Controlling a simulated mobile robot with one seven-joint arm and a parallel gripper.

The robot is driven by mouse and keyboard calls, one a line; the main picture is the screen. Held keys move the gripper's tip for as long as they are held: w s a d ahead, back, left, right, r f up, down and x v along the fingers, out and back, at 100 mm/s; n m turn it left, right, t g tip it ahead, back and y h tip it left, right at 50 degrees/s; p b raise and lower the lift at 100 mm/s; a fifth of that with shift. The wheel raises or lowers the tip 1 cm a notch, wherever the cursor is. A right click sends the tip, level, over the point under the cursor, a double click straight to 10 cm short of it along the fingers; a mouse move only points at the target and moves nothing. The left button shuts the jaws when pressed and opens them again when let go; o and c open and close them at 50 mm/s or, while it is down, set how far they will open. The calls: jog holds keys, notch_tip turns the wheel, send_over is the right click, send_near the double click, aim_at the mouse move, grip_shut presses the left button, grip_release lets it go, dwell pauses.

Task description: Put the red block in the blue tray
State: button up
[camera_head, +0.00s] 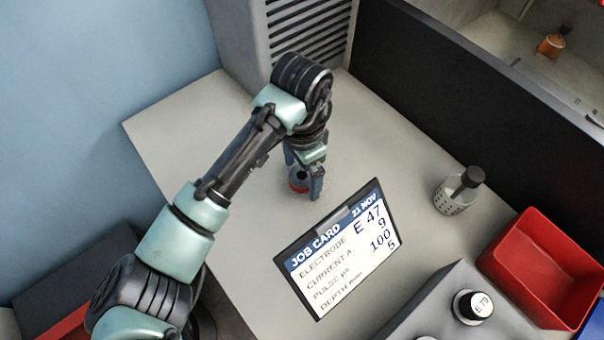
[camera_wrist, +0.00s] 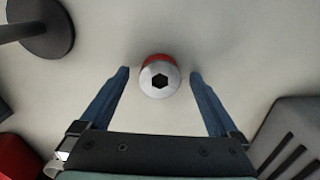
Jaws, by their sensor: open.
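No plain red block shows. A small round piece with a red band, a pale grey top and a dark hexagonal hole (camera_wrist: 158,78) stands upright on the bench; it also shows in the head view (camera_head: 298,184). My gripper (camera_head: 304,180) points down over it and is open. In the wrist view, the fingers of my gripper (camera_wrist: 160,73) lie either side of the piece, with a gap on both sides. No whole blue tray shows. A blue edge (camera_head: 594,328) is cut off at the bottom right corner, and I cannot tell what it belongs to.
A job card (camera_head: 338,250) stands just in front of my gripper. A dotted bottle with a dark cap (camera_head: 456,192) and an empty-looking red tray (camera_head: 545,262) are to the right. A grey block holds a piece marked E 79 (camera_head: 473,307). A louvred cabinet (camera_head: 305,35) stands behind.

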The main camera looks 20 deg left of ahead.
jog(key=shift+f, duration=0.2)
jog(key=shift+r, duration=0.1)
grip_shut()
